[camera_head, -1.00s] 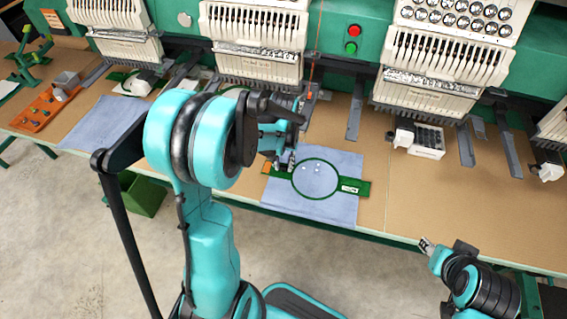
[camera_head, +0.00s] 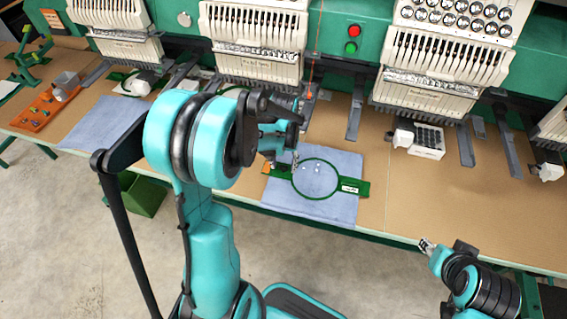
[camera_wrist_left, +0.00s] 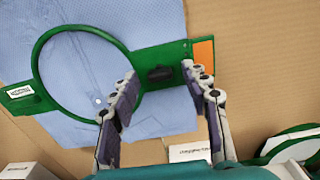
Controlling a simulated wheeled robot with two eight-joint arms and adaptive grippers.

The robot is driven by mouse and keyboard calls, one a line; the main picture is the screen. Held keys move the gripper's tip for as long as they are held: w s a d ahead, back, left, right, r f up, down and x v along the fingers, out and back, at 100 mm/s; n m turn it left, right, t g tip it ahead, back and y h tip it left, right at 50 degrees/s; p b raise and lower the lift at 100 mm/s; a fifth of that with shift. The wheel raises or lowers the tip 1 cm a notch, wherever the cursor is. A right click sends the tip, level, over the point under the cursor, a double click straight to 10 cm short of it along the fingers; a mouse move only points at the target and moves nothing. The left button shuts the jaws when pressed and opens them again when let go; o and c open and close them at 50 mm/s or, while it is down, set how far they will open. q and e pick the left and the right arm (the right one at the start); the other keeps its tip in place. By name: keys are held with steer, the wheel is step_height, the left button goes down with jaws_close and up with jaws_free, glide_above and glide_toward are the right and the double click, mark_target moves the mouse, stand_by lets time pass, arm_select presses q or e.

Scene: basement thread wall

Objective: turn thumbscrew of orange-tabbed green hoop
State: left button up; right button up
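The green hoop (camera_head: 336,164) lies on a blue cloth on the table, with a green bar at each side. In the left wrist view the hoop (camera_wrist_left: 38,62) has an orange tab (camera_wrist_left: 204,55) on its right bar and a white label on its left one. The dark thumbscrew (camera_wrist_left: 160,73) sits on the right bar, between ring and tab. My left gripper (camera_head: 290,158) is over the tab side of the hoop. In the wrist view its fingers (camera_wrist_left: 160,78) are open, one to each side of the thumbscrew, with no visible grip. My right gripper (camera_head: 425,245) is off the table's front edge, too small to read.
The blue cloth (camera_head: 290,200) spreads under the hoop. Embroidery heads (camera_head: 255,65) stand behind it. Another green hoop edge (camera_wrist_left: 290,140) and a white block (camera_wrist_left: 190,152) are close to my left fingers.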

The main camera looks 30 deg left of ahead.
mark_target(284, 167)
arm_select(q)
steer(key=shift+r, duration=0.1)
step_height(284, 167, up, 12)
stand_by(0.5)
steer(key=shift+d, duration=0.1)
steer(key=s+d+r+m+t, duration=0.1)
steer(key=s+d+m+t, duration=0.1)
steer(key=s+d+t, duration=0.5)
steer(key=s+d, duration=0.3)
steer(key=s, duration=0.2)
steer(key=shift+d+m, duration=0.15)
steer(key=shift+m, duration=0.25)
stand_by(2.2)
